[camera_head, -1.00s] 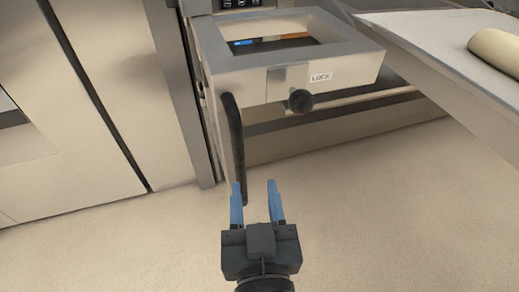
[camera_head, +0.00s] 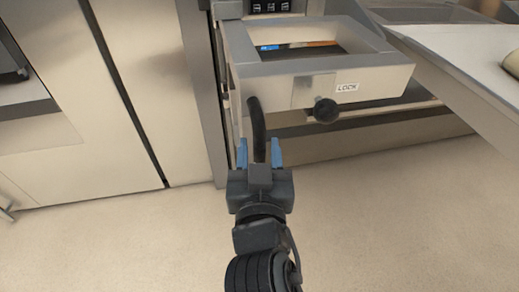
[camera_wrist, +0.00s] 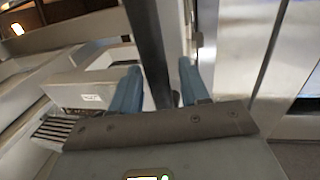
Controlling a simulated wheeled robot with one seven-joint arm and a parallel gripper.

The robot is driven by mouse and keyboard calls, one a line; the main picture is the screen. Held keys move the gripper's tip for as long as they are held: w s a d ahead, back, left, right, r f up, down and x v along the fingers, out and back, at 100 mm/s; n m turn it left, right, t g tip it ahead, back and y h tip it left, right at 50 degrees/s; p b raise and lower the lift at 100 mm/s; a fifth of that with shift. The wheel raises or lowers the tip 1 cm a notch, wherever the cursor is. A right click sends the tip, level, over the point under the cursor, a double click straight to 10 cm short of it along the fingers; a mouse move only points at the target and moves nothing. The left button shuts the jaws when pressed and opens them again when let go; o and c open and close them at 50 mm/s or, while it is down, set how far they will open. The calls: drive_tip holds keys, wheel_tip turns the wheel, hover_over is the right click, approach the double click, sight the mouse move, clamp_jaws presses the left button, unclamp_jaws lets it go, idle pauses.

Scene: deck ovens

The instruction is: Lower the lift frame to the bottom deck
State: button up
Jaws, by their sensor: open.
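The lift frame (camera_head: 380,84) is a grey metal box frame with a square opening, in the upper middle of the head view. A black knob (camera_head: 326,110) sits on its front beside a LOCK label (camera_head: 347,87). A black bar handle (camera_head: 257,128) hangs down from the frame's left side. My gripper (camera_head: 258,153) is open, with its blue fingers on either side of the handle's lower part. In the wrist view the dark handle (camera_wrist: 148,42) runs between the two blue fingers (camera_wrist: 152,90). I cannot tell whether either finger touches it.
A pale tray or loader surface (camera_head: 470,70) with a cream roll (camera_head: 511,62) on it juts out at the right. Steel cabinet panels (camera_head: 75,100) stand at the left. The floor (camera_head: 390,220) in front is clear.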

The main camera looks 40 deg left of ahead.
drive_tip(key=shift+c, duration=0.3)
clamp_jaws()
drive_tip(key=shift+f, duration=0.15)
